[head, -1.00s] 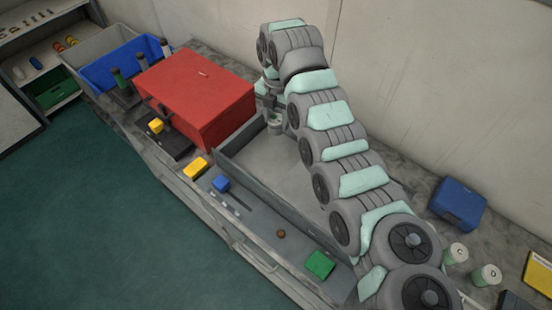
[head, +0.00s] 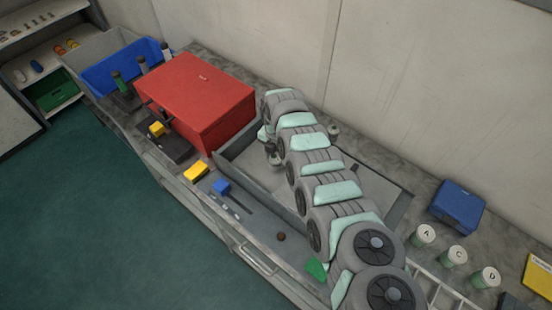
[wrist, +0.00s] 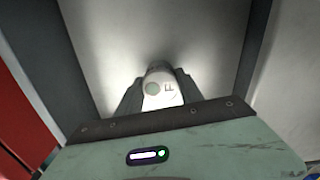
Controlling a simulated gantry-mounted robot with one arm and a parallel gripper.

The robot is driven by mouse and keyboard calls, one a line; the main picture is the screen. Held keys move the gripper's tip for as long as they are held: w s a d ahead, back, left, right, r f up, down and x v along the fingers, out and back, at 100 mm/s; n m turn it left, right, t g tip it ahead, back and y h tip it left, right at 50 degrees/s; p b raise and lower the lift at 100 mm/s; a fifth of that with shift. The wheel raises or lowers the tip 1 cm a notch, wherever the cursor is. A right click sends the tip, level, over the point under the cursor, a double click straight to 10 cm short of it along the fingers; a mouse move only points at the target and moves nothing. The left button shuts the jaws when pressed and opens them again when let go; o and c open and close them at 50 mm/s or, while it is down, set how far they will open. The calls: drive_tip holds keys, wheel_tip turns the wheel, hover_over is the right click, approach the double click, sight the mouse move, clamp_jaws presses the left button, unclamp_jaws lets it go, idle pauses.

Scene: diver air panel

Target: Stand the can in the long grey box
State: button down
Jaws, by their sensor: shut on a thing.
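The long grey box (head: 250,165) lies on the bench beside the red case, with its middle behind my arm. In the wrist view its pale floor (wrist: 150,30) shows between dark side walls. My gripper (head: 273,157) is over the left part of the box. In the wrist view my gripper (wrist: 160,92) is shut on a pale can (wrist: 167,92) with a letter, seemingly F, and a grey-green disc on it. The can is between the two dark fingers. I cannot tell whether its base touches the box floor.
The red case (head: 195,100) stands close at the box's left end. Cans A (head: 423,235), C (head: 453,255) and D (head: 487,277) stand at the right, near a blue case (head: 457,205). Blue (head: 221,187) and yellow (head: 196,172) blocks lie along the front.

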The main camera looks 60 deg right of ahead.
sight(276, 158)
drive_tip(key=shift+f, duration=0.15)
drive_tip(key=c, duration=0.7)
unclamp_jaws()
drive_tip(key=shift+c, duration=0.2)
drive_tip(key=shift+d+r, duration=0.1)
drive_tip(key=shift+r, duration=0.5)
wheel_tip(276, 158, up, 11)
